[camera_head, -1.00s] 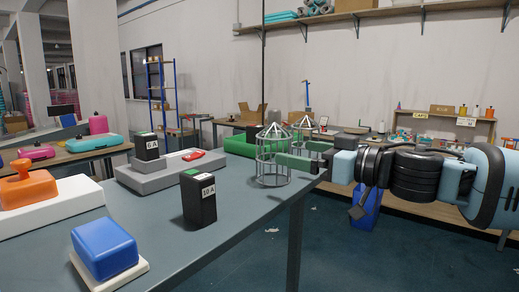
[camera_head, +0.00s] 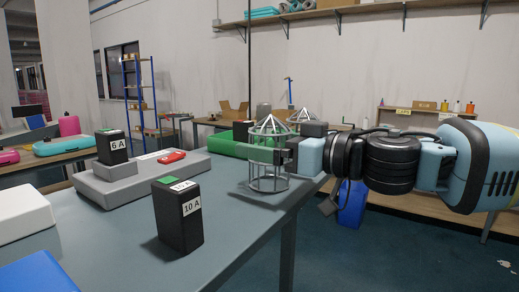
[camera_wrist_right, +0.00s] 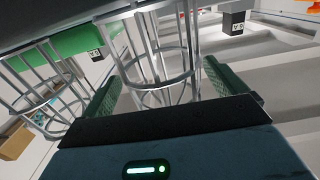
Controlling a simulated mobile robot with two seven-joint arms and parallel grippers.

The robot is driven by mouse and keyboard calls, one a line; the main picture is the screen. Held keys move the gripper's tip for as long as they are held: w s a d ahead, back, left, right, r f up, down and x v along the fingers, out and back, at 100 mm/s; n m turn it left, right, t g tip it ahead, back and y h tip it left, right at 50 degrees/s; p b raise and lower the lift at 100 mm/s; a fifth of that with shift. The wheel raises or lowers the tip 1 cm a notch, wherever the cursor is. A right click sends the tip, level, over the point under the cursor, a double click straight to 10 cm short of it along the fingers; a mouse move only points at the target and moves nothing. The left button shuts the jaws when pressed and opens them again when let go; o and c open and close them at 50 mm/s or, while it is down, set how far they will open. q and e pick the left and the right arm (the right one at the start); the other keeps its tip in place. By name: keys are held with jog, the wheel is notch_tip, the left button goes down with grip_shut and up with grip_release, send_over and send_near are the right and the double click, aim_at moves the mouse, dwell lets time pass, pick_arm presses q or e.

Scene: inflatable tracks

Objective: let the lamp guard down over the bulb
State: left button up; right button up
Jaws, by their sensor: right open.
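The lamp guard, a grey wire cage with a cone-shaped top (camera_head: 268,180), stands upright on the near table by its right edge. My right gripper (camera_head: 270,155) reaches in from the right at the upper part of the guard. In the right wrist view its green fingers (camera_wrist_right: 163,72) are open on either side of the guard's bars (camera_wrist_right: 160,45), with gaps visible. A second similar wire cage shows behind (camera_head: 303,117), also at the left of the wrist view (camera_wrist_right: 42,88). I cannot make out a bulb in either view. My left gripper is not in view.
On the table (camera_head: 120,235) stand a black 10 A block (camera_head: 178,218), a grey base (camera_head: 130,183) with a black 6 A block (camera_head: 112,147), and a red piece (camera_head: 172,157). A blue block (camera_head: 38,274) is nearest. A green box (camera_head: 235,148) lies behind the guard.

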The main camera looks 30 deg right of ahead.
jog(key=shift+w+a, duration=0.1)
jog(key=shift+w, duration=0.1)
jog(key=shift+a+r, duration=0.1)
jog(key=shift+r, duration=0.05)
jog(key=shift+s+r, duration=0.1)
jog(key=shift+s, duration=0.2)
jog(key=shift+c, duration=0.7)
jog(key=c, duration=0.9)
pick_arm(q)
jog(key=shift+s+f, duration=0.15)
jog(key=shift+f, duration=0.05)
pick_arm(e)
jog(key=shift+r, duration=0.1)
